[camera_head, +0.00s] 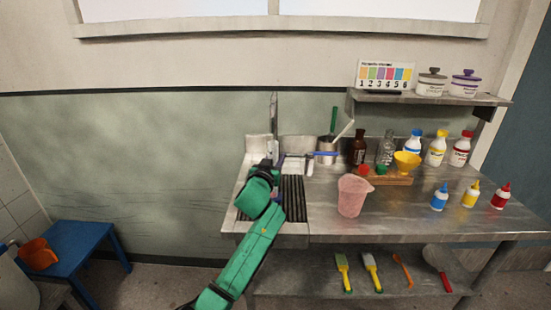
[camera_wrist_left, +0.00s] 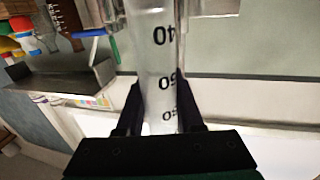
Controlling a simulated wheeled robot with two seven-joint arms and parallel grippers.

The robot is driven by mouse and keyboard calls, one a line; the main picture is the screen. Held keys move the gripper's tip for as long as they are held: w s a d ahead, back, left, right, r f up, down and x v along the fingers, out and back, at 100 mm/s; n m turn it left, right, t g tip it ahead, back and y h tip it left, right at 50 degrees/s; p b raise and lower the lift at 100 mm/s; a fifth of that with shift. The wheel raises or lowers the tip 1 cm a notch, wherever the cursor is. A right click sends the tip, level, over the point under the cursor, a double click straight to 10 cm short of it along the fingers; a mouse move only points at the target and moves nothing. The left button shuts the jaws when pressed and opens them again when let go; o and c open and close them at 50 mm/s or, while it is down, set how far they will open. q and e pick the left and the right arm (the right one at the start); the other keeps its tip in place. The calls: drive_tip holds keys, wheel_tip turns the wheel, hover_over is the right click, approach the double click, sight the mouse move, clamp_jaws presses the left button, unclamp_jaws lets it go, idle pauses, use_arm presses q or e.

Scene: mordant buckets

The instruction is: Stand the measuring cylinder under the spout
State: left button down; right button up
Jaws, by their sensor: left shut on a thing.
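My left gripper (camera_head: 270,166) is over the drain area at the left end of the steel bench, near the back wall. In the left wrist view, my left gripper (camera_wrist_left: 161,100) is shut on the clear measuring cylinder (camera_wrist_left: 160,40), with a finger on each side. Its black marks 40, 50 and 60 show. That view is upside down, and the cylinder looks about upright in it. The gripper mostly hides it in the head view. A thin upright metal piece (camera_head: 273,110) stands behind the gripper; I cannot tell whether it carries the spout. My right gripper is not in view.
The ribbed drain (camera_head: 293,205) lies beside my arm. A pink jug (camera_head: 352,196) stands on the bench to its right. A wall shelf (camera_head: 430,98) overhangs the back right.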

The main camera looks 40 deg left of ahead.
use_arm(q)
drive_tip(key=shift+f, duration=0.15)
drive_tip(key=c, duration=0.5)
unclamp_jaws()
drive_tip(key=shift+c, duration=0.2)
drive_tip(key=shift+r, duration=0.2)
drive_tip(key=shift+s+d+f, duration=0.15)
drive_tip(key=shift+s, duration=0.15)
drive_tip(key=b+v, duration=0.1)
drive_tip(key=v, duration=1)
drive_tip(key=shift+s+b, duration=0.3)
